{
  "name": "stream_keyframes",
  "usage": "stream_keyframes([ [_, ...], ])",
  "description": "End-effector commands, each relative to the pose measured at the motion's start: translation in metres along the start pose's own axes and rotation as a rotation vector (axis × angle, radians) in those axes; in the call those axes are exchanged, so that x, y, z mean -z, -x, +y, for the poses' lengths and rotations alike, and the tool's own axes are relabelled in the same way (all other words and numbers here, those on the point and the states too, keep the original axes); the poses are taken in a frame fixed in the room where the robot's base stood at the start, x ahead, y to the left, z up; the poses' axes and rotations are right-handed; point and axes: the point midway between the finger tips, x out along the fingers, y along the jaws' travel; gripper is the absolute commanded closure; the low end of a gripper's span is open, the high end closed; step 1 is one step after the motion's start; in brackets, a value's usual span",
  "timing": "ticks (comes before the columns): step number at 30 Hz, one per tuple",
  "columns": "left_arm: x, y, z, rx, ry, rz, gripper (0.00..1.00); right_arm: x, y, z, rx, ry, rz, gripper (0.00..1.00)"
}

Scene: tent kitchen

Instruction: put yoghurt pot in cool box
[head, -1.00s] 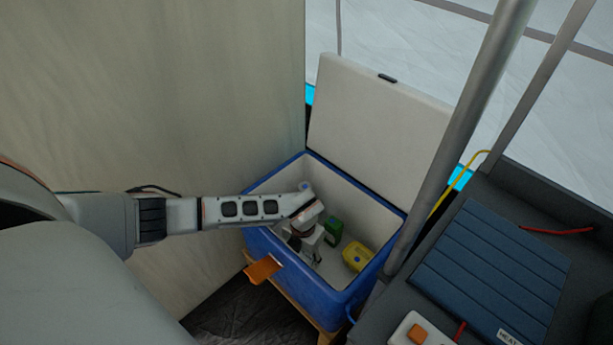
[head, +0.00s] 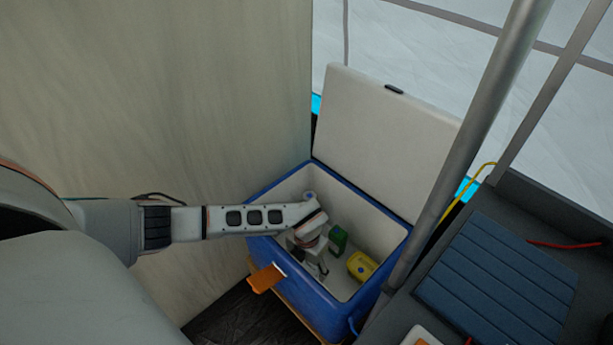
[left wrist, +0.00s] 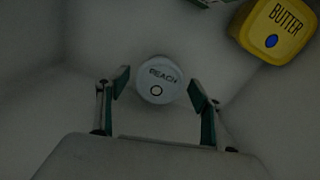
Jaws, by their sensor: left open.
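The cool box (head: 318,305) stands open, with a blue outside and a pale inside. My left arm reaches over its left rim, and my left gripper (head: 317,269) is down inside it. In the left wrist view the yoghurt pot (left wrist: 157,80), with a round whitish lid marked "PEACH", is inside the box. My left gripper (left wrist: 160,92) is open, with one finger on either side of the pot and visible gaps between them. The pot is hidden in the head view. My right gripper is not in view.
A yellow butter tub (head: 361,265) and a green item (head: 338,238) are also in the box, right of my gripper. The raised white lid (head: 385,140) stands behind. A metal pole (head: 465,150) rises close to the right side.

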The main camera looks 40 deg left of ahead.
Motion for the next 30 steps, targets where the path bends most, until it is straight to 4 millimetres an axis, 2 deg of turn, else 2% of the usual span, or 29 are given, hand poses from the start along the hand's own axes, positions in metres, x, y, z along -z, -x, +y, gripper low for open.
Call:
stream_keyframes([
  [1, -0.006, 0.016, 0.000, 0.000, 0.000, -0.014, 0.34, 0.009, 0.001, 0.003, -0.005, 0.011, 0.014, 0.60],
  [5, -0.009, 0.045, 0.000, 0.000, 0.001, -0.021, 0.34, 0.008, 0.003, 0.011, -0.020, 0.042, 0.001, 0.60],
  [9, -0.009, 0.076, 0.001, 0.000, 0.000, -0.022, 0.34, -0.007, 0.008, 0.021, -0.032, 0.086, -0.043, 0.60],
  [15, -0.006, 0.106, 0.000, 0.000, 0.000, -0.015, 0.34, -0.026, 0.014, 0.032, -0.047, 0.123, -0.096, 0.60],
  [21, -0.003, 0.118, 0.001, 0.000, 0.001, -0.006, 0.34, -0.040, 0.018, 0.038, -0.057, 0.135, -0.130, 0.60],
  [30, -0.001, 0.117, 0.000, 0.000, 0.001, -0.002, 0.34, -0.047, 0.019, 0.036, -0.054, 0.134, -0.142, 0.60],
])
